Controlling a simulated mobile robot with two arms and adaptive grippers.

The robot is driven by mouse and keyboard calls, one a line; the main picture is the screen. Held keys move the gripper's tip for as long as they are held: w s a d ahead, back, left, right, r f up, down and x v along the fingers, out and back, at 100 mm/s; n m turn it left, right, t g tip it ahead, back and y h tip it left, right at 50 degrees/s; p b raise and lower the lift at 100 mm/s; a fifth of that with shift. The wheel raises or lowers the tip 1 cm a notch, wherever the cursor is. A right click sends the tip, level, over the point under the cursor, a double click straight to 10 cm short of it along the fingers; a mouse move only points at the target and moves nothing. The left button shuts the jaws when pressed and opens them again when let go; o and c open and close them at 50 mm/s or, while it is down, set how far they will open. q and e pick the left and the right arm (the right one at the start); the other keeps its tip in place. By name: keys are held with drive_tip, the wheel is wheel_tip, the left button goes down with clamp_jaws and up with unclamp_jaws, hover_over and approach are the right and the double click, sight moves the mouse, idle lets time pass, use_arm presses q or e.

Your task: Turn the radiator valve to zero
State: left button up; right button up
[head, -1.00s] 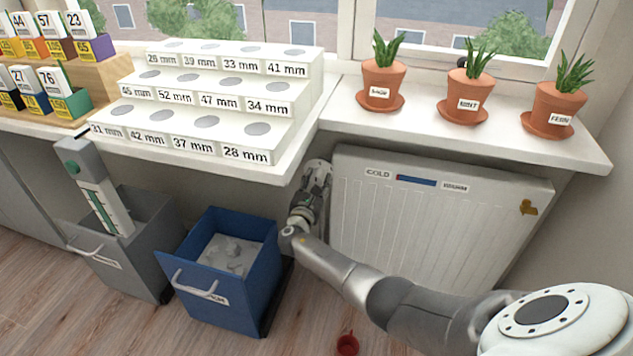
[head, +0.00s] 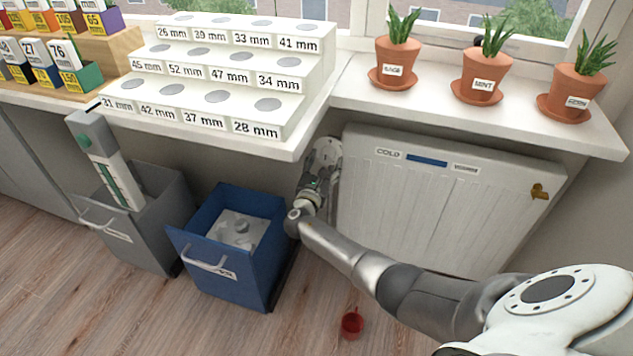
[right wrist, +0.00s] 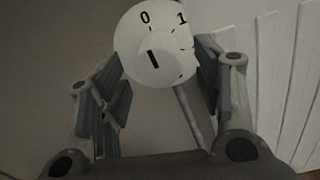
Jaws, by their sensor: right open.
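The radiator (head: 420,200) stands under the right windowsill. Its white valve knob (right wrist: 150,35) shows in the right wrist view, with a 0, a 1 and a short dark bar on its face. The bar sits below the 0. My right gripper (head: 322,165) is at the radiator's left end; the arm hides the knob in the head view. In the right wrist view its open fingers (right wrist: 163,75) stand either side of the knob. The right finger overlaps the knob's right edge; I cannot tell whether they touch. My left gripper is out of view.
A strip (head: 427,160) between COLD and a second label on the radiator looks all blue. A blue bin (head: 250,275) and a grey bin (head: 150,245) stand left. A red cup (head: 352,323) lies on the floor. A stepped white rack (head: 190,135) and potted plants (head: 485,85) stand above.

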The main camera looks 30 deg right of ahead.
drive_tip(key=v, duration=1)
drive_tip(key=shift+s+a, duration=0.1)
drive_tip(key=shift+a, duration=0.05)
